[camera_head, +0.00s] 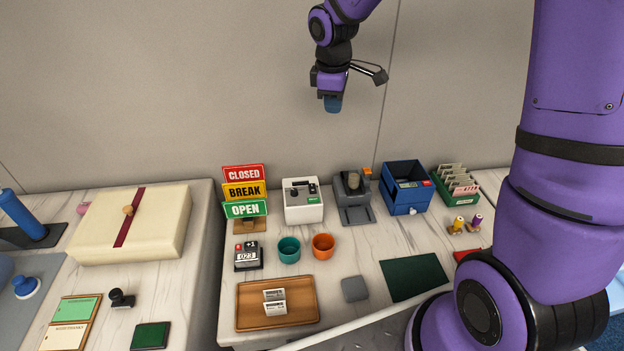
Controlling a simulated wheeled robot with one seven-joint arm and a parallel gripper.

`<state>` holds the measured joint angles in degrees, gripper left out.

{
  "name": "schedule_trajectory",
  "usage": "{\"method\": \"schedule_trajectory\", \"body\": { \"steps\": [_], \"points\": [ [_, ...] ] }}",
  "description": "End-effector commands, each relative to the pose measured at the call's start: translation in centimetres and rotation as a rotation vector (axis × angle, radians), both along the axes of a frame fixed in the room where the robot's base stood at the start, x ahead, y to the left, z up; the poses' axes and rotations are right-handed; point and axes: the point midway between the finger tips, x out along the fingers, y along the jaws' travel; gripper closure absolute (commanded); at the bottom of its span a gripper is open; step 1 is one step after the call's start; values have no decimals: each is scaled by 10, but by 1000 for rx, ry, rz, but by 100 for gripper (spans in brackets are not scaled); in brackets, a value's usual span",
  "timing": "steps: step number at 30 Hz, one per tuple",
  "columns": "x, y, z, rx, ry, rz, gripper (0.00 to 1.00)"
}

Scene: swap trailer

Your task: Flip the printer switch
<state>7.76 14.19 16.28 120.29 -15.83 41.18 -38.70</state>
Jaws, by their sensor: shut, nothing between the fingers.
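A white box-shaped device (304,207), which looks like the printer, stands at the back of the marble counter. It has a dark panel and small dark and green details on top; I cannot make out which one is the switch. My gripper (333,106) hangs in the air above the counter, in front of the wall, higher than the white device and a little to its right. It points down, its blue fingertips are together, and it holds nothing. It touches nothing.
A grey machine (353,194) and a blue bin (406,188) stand right. Teal (289,250) and orange (323,246) cups and a wooden tray (246,317) are in front. A gap separates the left table.

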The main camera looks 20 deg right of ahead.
Motion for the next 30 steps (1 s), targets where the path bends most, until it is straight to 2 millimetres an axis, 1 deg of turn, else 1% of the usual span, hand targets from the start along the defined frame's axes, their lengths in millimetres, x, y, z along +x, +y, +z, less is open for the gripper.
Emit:
{"method": "schedule_trajectory", "body": {
  "steps": [1,9,15,18,21,24,30],
  "points": [
    [7,1,-11,3,15,25,100],
    [38,12,-65,24,73,172,100],
    [55,20,-104,47,108,271,100],
    [61,23,-120,59,119,310,100],
    [66,25,-131,67,126,337,100],
    [68,27,-138,72,131,354,100],
    [69,28,-141,75,133,362,100]
  ]
}}
